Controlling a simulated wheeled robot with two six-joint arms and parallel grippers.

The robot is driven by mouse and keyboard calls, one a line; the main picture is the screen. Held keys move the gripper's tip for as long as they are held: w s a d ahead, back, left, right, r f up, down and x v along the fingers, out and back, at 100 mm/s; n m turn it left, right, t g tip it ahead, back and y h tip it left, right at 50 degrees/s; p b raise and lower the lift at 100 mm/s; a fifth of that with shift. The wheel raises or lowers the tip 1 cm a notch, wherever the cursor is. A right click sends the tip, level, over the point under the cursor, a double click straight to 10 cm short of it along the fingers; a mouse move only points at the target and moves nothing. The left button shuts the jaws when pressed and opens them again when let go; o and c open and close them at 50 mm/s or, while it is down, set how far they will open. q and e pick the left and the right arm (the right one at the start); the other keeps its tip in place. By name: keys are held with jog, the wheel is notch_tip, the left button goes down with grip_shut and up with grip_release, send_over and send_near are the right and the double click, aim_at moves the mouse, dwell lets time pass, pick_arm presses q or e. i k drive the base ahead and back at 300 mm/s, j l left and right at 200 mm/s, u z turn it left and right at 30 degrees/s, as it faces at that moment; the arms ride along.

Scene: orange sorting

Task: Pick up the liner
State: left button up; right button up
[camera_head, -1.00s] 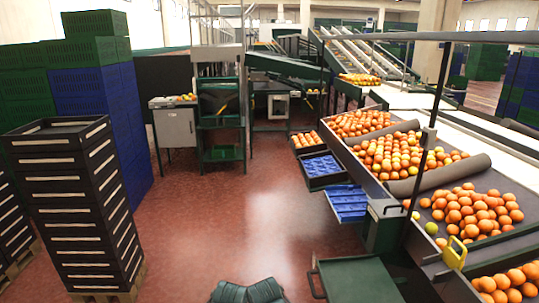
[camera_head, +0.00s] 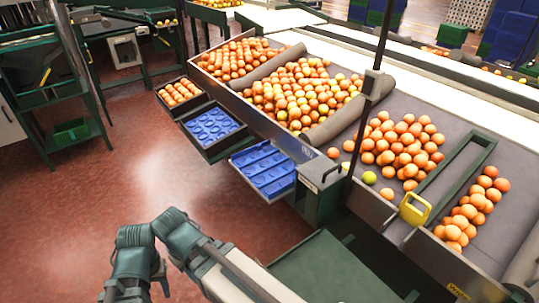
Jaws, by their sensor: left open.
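A blue moulded liner (camera_head: 263,169) lies in the nearer dark tray beside the sorting table. A second blue liner (camera_head: 211,126) lies in the dark tray behind it. Both show empty hollows. My left gripper (camera_head: 160,276) is low at the bottom left, partly hidden by my folded arm. It is open, well apart from both liners, below and left of them. My right gripper is out of view.
A third tray (camera_head: 180,93) holds oranges. The sorting table (camera_head: 460,115) carries several piles of oranges, dark rollers and a yellow-handled frame (camera_head: 414,209). A green surface (camera_head: 325,265) is at the bottom. Red floor (camera_head: 90,195) lies open at left.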

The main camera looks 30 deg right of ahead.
aim_at(272, 173)
jog(key=i+j+z, duration=0.15)
jog(key=i+z, duration=0.3)
jog(key=i+j+z, duration=0.25)
jog(key=z, duration=0.2)
jog(key=i+j+z, duration=0.65)
jog(key=j+z, duration=0.3)
jog(key=i+j+z, duration=0.15)
jog(key=j+z, duration=0.75)
jog(key=j, duration=0.2)
jog(key=i, duration=0.05)
